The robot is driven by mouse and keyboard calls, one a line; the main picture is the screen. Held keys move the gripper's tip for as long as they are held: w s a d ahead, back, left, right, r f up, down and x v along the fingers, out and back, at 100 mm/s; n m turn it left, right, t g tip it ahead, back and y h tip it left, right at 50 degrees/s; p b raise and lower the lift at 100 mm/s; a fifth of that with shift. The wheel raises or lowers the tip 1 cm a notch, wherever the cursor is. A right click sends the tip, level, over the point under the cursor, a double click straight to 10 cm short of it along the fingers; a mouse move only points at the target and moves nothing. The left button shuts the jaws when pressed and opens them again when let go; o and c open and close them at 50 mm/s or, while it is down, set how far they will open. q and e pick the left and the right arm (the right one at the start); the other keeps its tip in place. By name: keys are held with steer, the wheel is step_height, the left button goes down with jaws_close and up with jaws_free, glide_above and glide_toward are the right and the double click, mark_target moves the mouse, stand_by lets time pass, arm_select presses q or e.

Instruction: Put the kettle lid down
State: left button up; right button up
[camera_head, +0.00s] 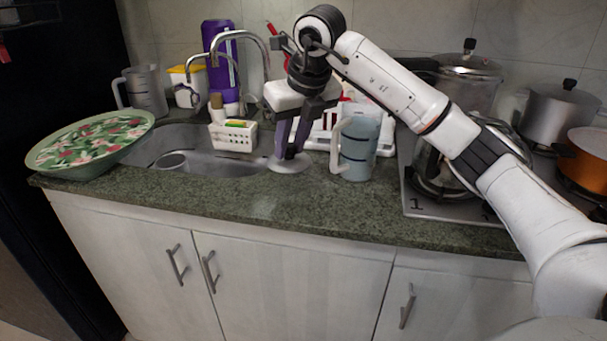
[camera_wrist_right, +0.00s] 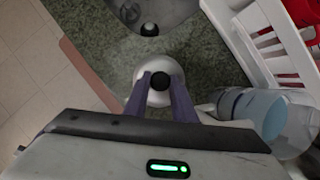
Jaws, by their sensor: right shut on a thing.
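The kettle lid (camera_head: 277,167) is a pale round disc with a dark knob. It is at the counter between the sink and a clear jug, and it lies flat. My right gripper (camera_head: 292,148) points down with its purple fingers shut on the knob. In the right wrist view the lid (camera_wrist_right: 158,99) shows around the dark knob, between the fingertips (camera_wrist_right: 163,84). I cannot tell whether the lid touches the counter. A shiny vessel (camera_head: 437,172), perhaps the kettle, is on the stove, partly hidden by my right arm. My left gripper is not in view.
The clear jug (camera_head: 358,155) stands close to the right of the lid. A white rack (camera_head: 318,140) is behind. The sink (camera_head: 190,160) and a white caddy (camera_head: 233,137) are to the left. The front counter (camera_head: 290,205) is clear.

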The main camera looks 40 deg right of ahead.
mark_target(293, 162)
steer(key=shift+f, duration=3)
steer(key=shift+f, duration=0.15)
steer(key=o, duration=1.1)
steer(key=shift+c, duration=0.2)
